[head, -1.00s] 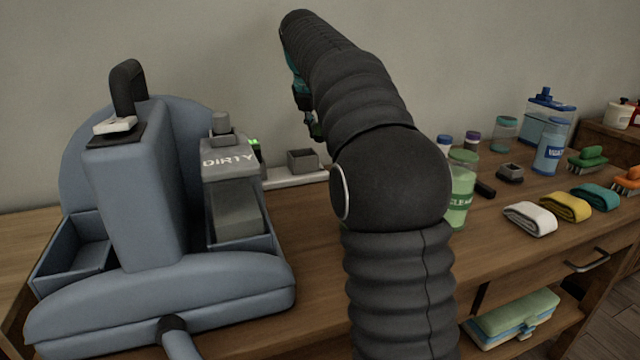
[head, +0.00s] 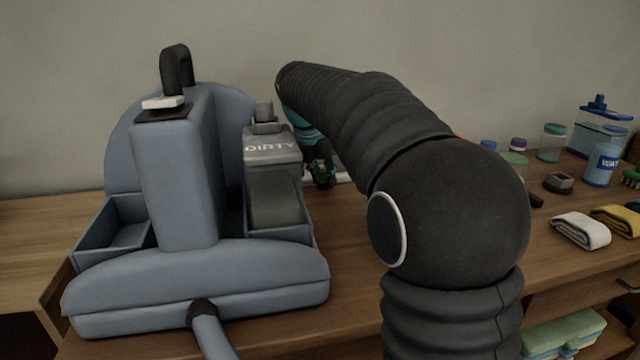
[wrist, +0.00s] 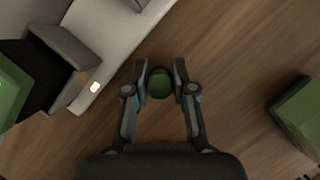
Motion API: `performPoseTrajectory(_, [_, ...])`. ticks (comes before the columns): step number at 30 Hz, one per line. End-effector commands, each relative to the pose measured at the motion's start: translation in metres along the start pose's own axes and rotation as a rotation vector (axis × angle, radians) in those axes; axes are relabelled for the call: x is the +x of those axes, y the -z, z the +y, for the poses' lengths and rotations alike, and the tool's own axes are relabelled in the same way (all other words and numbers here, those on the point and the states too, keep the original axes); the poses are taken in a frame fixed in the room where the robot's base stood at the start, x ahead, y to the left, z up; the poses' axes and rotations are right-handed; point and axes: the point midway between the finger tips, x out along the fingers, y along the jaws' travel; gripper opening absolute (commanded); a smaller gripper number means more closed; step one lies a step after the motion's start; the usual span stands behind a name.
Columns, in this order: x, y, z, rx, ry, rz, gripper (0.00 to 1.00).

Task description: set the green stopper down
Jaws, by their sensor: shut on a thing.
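The green stopper (wrist: 159,84) is a small round piece between my fingertips in the wrist view. My gripper (wrist: 160,82) is shut on it, with one finger on each side. Wood tabletop shows around the stopper; I cannot tell whether it touches the wood. In the head view my gripper (head: 322,174) is low behind the table's middle, just right of the grey DIRTY tank (head: 272,152). The stopper cannot be made out there.
A pale strip (wrist: 115,30) with a dark open box (wrist: 68,45) lies left of my gripper. Green objects stand at the left (wrist: 10,90) and right (wrist: 300,112) edges of the wrist view. The blue-grey cleaning machine (head: 180,180) fills the table's left. Bare wood lies between.

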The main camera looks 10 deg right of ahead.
Motion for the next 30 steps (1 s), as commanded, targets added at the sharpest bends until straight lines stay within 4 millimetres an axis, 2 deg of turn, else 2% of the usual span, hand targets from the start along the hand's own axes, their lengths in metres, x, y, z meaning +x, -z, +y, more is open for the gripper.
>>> performPoseTrajectory(3, [0.0129,0.0056,-0.0003,0.000,0.001,0.000,0.03])
performPoseTrajectory(15, [0.0166,0.0069,-0.0001,0.000,0.000,0.000,0.03])
performPoseTrajectory(16, [0.0160,0.0067,-0.0001,0.000,0.000,0.000,0.32])
performPoseTrajectory(18, [0.0159,0.0066,-0.0001,0.000,0.000,0.000,0.50])
performPoseTrajectory(30, [0.0111,0.0048,0.0002,0.000,-0.001,0.000,0.50])
